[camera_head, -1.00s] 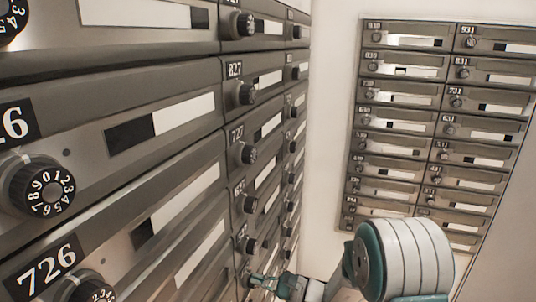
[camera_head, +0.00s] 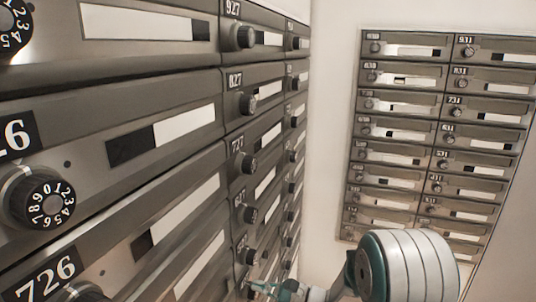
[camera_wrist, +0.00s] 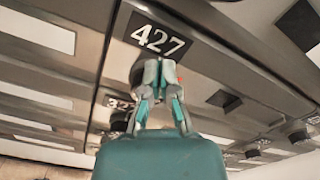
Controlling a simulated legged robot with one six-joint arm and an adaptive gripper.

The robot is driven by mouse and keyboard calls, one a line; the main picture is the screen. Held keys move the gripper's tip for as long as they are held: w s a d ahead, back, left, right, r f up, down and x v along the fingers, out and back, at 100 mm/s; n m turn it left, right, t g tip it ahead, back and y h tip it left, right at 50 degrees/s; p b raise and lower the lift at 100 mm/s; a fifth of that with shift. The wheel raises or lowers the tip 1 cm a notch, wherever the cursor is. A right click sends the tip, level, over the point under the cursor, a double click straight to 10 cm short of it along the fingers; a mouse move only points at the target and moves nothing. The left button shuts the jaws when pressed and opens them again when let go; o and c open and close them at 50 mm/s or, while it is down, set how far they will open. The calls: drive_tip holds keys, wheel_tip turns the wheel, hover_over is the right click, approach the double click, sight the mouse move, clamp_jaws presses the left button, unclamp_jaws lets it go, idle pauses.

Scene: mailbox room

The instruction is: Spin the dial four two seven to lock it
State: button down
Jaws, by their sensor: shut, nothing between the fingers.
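The mailbox with the black plate "427" (camera_wrist: 158,36) shows in the wrist view, above my fingertips. A dark rounded part, apparently its dial (camera_wrist: 137,72), is mostly hidden behind my fingers, and its numbers cannot be read. My gripper (camera_wrist: 160,68) is shut and empty, its tips just below the plate and in front of the dial. I cannot tell whether they touch it. In the head view my gripper (camera_head: 262,288) is low beside the left bank, too small there to show the 427 dial.
The left mailbox bank (camera_head: 95,62) has several protruding dials, including one (camera_head: 250,163) at 727 above my gripper. A second bank (camera_head: 398,128) stands on the right wall. Pale bare wall (camera_head: 330,130) lies between them. In the wrist view, a neighbouring dial (camera_wrist: 300,136) sits at right.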

drive_tip(key=v, duration=0.6)
drive_tip(key=shift+s, duration=0.1)
idle(0.3)
drive_tip(key=shift+a+f, duration=0.3)
drive_tip(key=shift+a, duration=0.75)
drive_tip(key=shift+a+f, duration=0.25)
drive_tip(key=shift+a, duration=0.85)
drive_tip(key=shift+a+f, duration=0.3)
drive_tip(key=shift+a, duration=0.75)
drive_tip(key=shift+d+f, duration=0.1)
drive_tip(key=shift+w+d+r, duration=0.15)
drive_tip(key=shift+w+r, duration=0.3)
drive_tip(key=shift+w, duration=0.25)
drive_tip(key=shift+w+d+r, duration=0.15)
drive_tip(key=shift+w+d, duration=0.05)
drive_tip(key=shift+w, duration=0.25)
drive_tip(key=shift+r, duration=0.1)
